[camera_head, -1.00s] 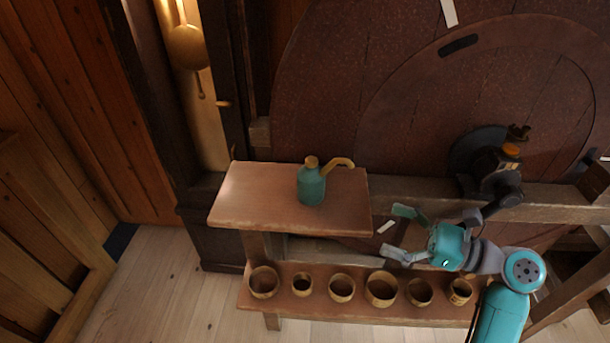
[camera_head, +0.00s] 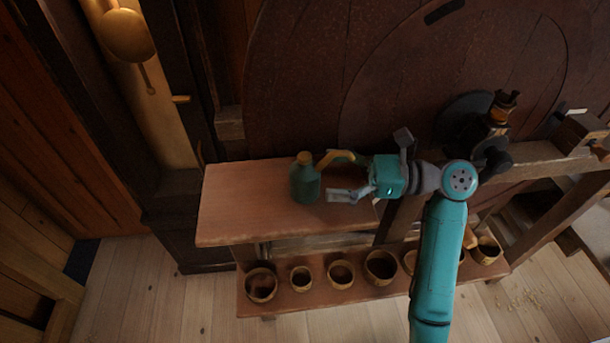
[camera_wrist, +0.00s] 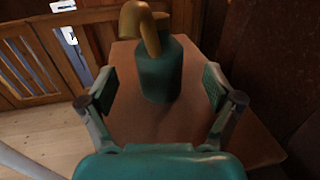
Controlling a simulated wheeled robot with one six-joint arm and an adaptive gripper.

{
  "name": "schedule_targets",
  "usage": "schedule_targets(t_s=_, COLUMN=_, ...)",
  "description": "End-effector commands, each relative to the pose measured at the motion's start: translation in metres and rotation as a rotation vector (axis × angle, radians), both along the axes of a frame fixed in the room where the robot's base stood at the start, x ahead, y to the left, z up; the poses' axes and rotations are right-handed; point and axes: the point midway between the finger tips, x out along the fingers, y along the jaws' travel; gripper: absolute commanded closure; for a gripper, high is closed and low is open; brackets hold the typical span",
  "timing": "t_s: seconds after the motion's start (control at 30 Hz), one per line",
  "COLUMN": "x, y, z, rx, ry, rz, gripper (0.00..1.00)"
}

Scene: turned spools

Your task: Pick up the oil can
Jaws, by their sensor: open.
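The oil can (camera_head: 305,183) is a green bottle with a yellow cap and a curved yellow spout pointing right. It stands upright on the upper wooden shelf (camera_head: 235,210). My gripper (camera_head: 338,176) is open just right of the can, its fingers pointing left toward it. In the wrist view the can (camera_wrist: 158,72) stands ahead, between the lines of my two spread fingers (camera_wrist: 158,92), with its spout curving toward the camera. The fingers do not appear to touch the can.
Several wooden bowls (camera_head: 261,286) stand in a row on the lower shelf (camera_head: 325,303). A large dark red wheel (camera_head: 300,80) rises behind the shelf. A dark metal fitting (camera_head: 490,125) sits at right. The upper shelf is bare left of the can.

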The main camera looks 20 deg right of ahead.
Motion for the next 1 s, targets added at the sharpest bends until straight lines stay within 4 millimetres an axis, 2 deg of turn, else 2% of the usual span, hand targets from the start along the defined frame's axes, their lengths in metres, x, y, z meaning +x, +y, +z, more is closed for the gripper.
schedule_targets(t_s=0.4, x=0.022, y=0.041, z=-0.003, rx=0.000, ry=-0.001, rz=0.001, gripper=0.10)
schedule_targets(t_s=0.73, x=0.025, y=0.046, z=-0.003, rx=0.000, ry=0.000, rz=-0.001, gripper=0.10)
schedule_targets(t_s=0.77, x=0.025, y=0.046, z=-0.003, rx=0.000, ry=0.000, rz=-0.001, gripper=0.15)
schedule_targets(t_s=1.0, x=0.025, y=0.046, z=-0.003, rx=0.000, ry=0.000, rz=-0.001, gripper=0.75)
